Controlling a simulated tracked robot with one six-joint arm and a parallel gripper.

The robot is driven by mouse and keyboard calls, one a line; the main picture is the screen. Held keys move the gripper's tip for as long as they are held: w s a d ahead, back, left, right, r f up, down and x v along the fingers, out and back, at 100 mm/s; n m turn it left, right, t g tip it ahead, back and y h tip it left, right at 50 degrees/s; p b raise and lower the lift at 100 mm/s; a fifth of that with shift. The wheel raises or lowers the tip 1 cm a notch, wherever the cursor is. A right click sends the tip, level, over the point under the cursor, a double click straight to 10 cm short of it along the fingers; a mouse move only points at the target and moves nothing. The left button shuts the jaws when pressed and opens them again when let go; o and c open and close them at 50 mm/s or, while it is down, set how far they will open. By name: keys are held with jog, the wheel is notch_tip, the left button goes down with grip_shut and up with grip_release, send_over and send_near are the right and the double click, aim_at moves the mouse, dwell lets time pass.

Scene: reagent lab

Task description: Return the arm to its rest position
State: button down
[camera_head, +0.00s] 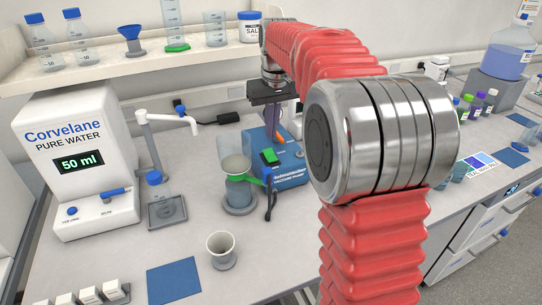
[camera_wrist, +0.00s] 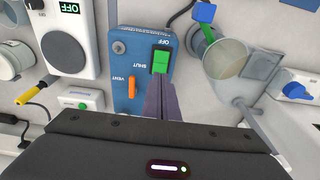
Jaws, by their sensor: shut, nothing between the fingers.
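My arm's red ribbed sleeve and steel joint fill the middle and right of the head view, bent over the bench. My gripper (camera_head: 276,133) hangs beyond the joint, fingers pointing down over the blue vacuum pump (camera_head: 291,170). In the wrist view the gripper's fingers (camera_wrist: 161,86) are shut together with nothing between them. They overlap the pump (camera_wrist: 126,50) just below its green switch (camera_wrist: 161,58); I cannot tell whether they touch it. An orange vent lever (camera_wrist: 131,87) is left of the fingers.
A filter funnel and flask (camera_head: 238,184) stand left of the pump, close to the gripper. The water dispenser (camera_head: 78,160) is at left. A shelf (camera_head: 130,69) with glassware runs behind.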

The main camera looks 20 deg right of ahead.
jog(key=shift+r, duration=0.25)
dwell(0.3)
jog(key=s+a+r+t, duration=0.1)
jog(key=s+a, duration=0.3)
jog(key=s, duration=0.4)
jog(key=s+a+r+t, duration=0.1)
jog(key=s+a, duration=0.3)
jog(key=s, duration=0.4)
jog(key=s+a+f+t, duration=0.1)
jog(key=s+a+f, duration=0.1)
jog(key=s, duration=0.5)
jog(key=s+a+f, duration=0.1)
jog(key=s+f, duration=0.4)
jog(key=s, duration=0.2)
jog(key=shift+a+f+t, duration=0.3)
jog(key=shift+a+t, duration=0.1)
dwell(0.5)
